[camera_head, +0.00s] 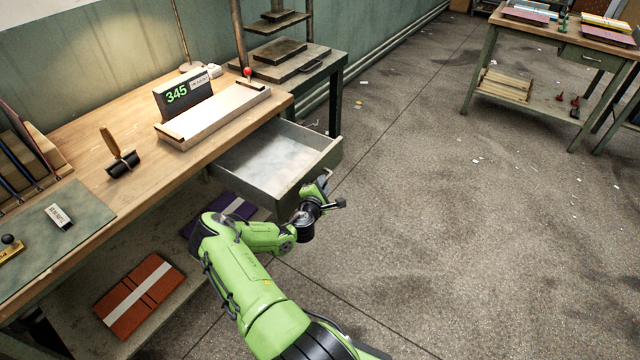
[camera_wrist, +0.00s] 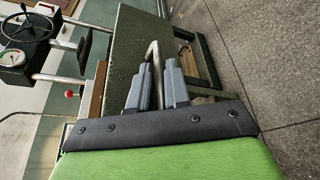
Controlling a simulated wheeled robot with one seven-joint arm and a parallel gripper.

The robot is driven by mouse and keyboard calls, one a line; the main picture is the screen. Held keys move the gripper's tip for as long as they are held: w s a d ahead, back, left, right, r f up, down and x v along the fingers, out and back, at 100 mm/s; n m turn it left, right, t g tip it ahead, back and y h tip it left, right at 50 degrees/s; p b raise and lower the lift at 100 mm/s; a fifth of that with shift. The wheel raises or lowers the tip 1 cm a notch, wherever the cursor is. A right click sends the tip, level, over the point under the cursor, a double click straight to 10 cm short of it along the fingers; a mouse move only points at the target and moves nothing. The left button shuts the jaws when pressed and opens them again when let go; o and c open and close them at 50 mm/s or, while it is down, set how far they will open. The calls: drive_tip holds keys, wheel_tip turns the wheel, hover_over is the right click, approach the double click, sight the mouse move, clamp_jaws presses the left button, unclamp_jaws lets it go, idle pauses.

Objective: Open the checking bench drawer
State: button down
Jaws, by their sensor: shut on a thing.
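The checking bench drawer (camera_head: 262,181) stands pulled out from under the wooden bench top (camera_head: 86,136). Its pale inside shows and looks empty. My gripper (camera_head: 322,187) is at the front of the drawer in the head view. In the wrist view my gripper (camera_wrist: 158,88) has its two grey fingers around the metal bar handle (camera_wrist: 153,54) on the greenish drawer front (camera_wrist: 132,42). The fingers are shut on the handle. The exact contact between fingertips and bar is partly hidden in the head view.
A counter reading 345 (camera_head: 182,93) and a pale wooden tray (camera_head: 214,116) stand on the bench. Red and purple folders (camera_head: 140,295) lie on the lower shelf. A press stand (camera_head: 290,62) is behind. The floor (camera_head: 450,220) to the right is mostly clear.

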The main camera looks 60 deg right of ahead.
drive_tip(key=c, duration=1.2)
unclamp_jaws()
drive_tip(key=shift+o, duration=0.2)
drive_tip(key=p+v, duration=0.2)
drive_tip(key=v, duration=1.3)
drive_tip(key=shift+a, duration=0.4)
drive_tip(key=shift+r, duration=0.1)
